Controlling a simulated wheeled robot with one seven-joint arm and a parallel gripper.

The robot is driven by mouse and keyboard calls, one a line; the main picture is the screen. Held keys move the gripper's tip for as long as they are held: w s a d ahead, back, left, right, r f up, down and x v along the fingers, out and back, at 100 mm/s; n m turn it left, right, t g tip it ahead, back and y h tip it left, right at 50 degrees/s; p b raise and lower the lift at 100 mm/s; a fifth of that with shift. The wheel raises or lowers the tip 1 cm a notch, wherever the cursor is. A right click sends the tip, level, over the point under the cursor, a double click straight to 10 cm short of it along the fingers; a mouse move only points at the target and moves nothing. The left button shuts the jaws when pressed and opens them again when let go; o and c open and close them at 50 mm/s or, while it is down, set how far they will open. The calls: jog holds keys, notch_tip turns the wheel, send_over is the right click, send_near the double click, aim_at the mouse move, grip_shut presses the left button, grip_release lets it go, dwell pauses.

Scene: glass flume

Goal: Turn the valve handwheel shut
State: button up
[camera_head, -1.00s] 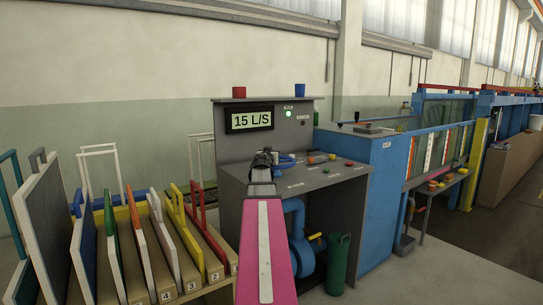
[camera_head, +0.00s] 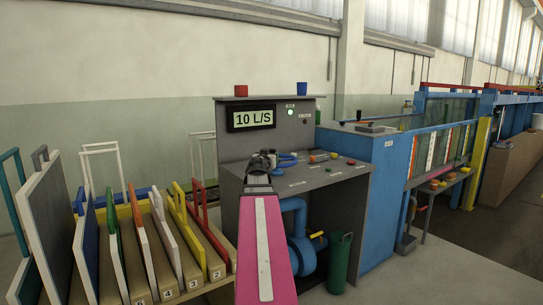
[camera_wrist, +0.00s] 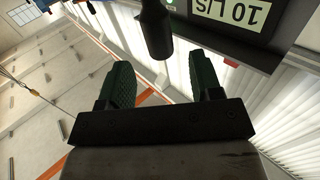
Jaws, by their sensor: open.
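The blue valve handwheel (camera_head: 287,159) lies on the sloping top of the grey control desk (camera_head: 330,181). My gripper (camera_head: 263,157) is at its left side in the head view and partly hides it. The wrist view shows my gripper (camera_wrist: 163,75) open, with two dark green fingers spread apart. A dark, round-ended bar (camera_wrist: 156,32) stands just beyond the gap between the fingertips, and nothing is clamped. I cannot tell for sure whether it is the wheel's handle. The display (camera_head: 251,118) reads 10 L/S and shows upside down in the wrist view (camera_wrist: 232,10).
A rack of upright panels (camera_head: 150,240) stands at the left. A blue tank (camera_head: 375,190) adjoins the desk on the right. A green cylinder (camera_head: 340,262) and blue pipework (camera_head: 298,240) are below. Coloured buttons (camera_head: 334,156) sit on the desk top. Open floor lies at the right.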

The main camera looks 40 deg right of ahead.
jog(key=v, duration=0.3)
jog(key=shift+s+a, duration=0.1)
jog(key=shift+c, duration=0.2)
